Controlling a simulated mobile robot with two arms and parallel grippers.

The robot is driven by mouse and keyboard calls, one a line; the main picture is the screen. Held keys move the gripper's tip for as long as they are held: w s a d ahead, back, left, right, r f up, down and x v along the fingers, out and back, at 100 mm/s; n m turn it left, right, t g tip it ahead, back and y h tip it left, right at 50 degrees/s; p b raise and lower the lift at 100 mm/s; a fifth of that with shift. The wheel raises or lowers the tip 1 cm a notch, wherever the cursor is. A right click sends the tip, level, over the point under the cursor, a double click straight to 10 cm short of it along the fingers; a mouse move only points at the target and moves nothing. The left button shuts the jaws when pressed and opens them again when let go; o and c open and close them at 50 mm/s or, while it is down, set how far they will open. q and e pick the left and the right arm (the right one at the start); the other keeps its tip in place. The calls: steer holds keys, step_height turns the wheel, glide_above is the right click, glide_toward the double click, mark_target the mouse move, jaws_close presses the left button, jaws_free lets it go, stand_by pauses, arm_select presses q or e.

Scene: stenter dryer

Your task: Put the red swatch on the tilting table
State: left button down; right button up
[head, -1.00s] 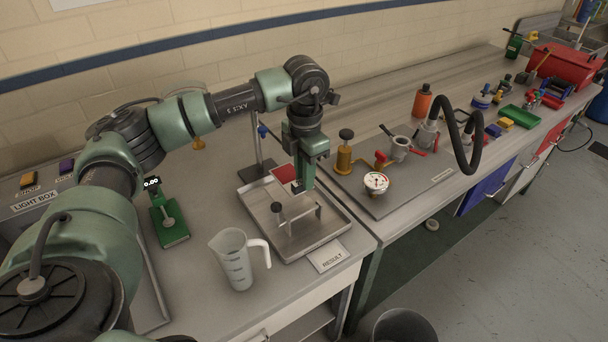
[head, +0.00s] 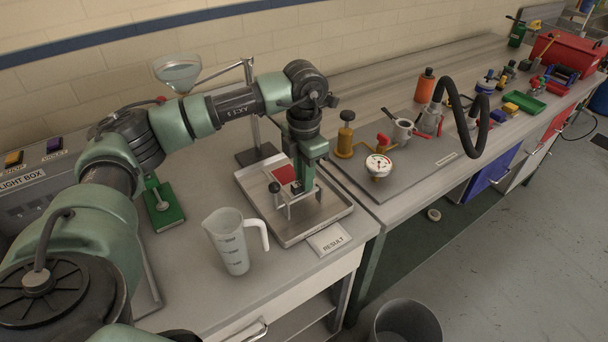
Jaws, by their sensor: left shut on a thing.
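The red swatch (head: 284,174) is a small flat red square at the fingers of my left gripper (head: 297,187), which is shut on it. The gripper points down over the metal tray (head: 252,200). The tilting table (head: 288,208) is a small pale stand with a black knob, inside this tray. The swatch overlaps the back of the tilting table in the head view. I cannot tell whether it touches the table, since the gripper covers part of it. My right gripper is not in view.
A clear measuring jug (head: 232,242) stands in front of the tray, with a RESULT card (head: 329,239) at its front corner. A stand (head: 253,155) with a glass funnel (head: 177,73) is behind. A gauge (head: 379,165) and brass valve (head: 346,132) stand right. A bin (head: 405,322) is below.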

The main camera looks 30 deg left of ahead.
arm_select(q)
steer(key=c, duration=1.3)
jaws_free()
steer(key=shift+o, duration=0.2)
step_height(320, 180, up, 8)
steer(key=shift+f+b, duration=0.1)
steer(key=shift+b, duration=0.7)
